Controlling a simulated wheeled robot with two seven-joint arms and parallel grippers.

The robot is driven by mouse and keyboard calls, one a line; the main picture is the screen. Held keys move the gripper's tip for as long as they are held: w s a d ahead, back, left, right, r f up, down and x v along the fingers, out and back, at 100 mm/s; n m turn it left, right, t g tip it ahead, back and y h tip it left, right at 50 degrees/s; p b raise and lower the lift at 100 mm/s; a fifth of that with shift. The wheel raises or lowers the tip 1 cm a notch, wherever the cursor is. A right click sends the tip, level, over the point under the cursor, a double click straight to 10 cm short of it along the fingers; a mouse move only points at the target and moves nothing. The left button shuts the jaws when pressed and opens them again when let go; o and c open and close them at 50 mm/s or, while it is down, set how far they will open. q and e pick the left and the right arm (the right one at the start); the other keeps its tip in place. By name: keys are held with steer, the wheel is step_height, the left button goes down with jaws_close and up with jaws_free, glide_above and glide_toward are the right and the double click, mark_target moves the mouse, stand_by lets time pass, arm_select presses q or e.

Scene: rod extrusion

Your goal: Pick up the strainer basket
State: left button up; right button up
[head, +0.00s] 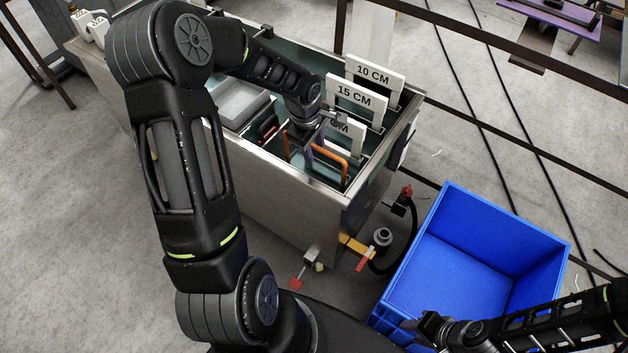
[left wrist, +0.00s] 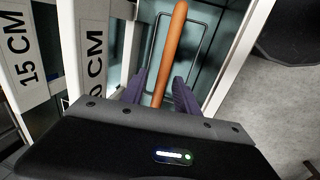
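The strainer basket's orange handle (head: 333,149) stands up inside the metal tank, and part of its wire frame shows in the left wrist view (left wrist: 196,22). My left gripper (head: 307,154) points down into the tank at the handle. In the left wrist view the orange bar (left wrist: 172,45) runs between its two purple fingers (left wrist: 160,88), with gaps visible beside it, so the gripper is open around or just above it. The basket's lower part is mostly hidden. My right gripper (head: 432,326) is at the blue crate's front edge; its fingers are too unclear to read.
The metal tank (head: 285,196) has raised walls and dividers. White plates marked 10 CM (head: 374,74) and 15 CM (head: 357,98) stand close beside my left gripper. An empty blue crate (head: 470,258) sits on the floor at right. A valve and hose (head: 383,238) stand between them.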

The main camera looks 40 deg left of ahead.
arm_select(q)
steer(key=shift+c, duration=0.4)
jaws_close()
steer(key=shift+r, duration=0.1)
stand_by(0.4)
